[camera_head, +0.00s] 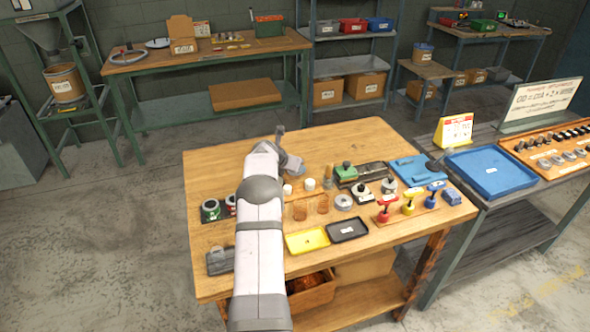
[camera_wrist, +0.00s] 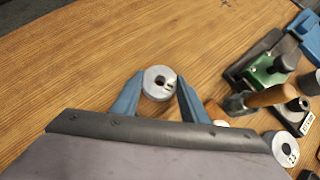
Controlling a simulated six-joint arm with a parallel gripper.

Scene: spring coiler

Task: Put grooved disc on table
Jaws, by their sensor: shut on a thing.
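A grey metal disc (camera_wrist: 158,80) with an off-centre hole sits between the two blue fingers of my gripper (camera_wrist: 159,90), which is shut on it. I cannot make out a groove on its rim. Bare wood of the table (camera_wrist: 75,85) lies beneath it; I cannot tell whether disc and table touch. In the head view my gripper (camera_head: 281,137) is over the back left part of the wooden table (camera_head: 345,140), and my arm hides the disc.
A similar grey disc (camera_head: 343,202) lies mid-table, also seen in the wrist view (camera_wrist: 283,147). A green-topped fixture (camera_head: 346,172), wooden-handled tool (camera_wrist: 268,96), yellow tray (camera_head: 307,240) and black tray (camera_head: 347,229) stand nearby. The table's back left is mostly clear.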

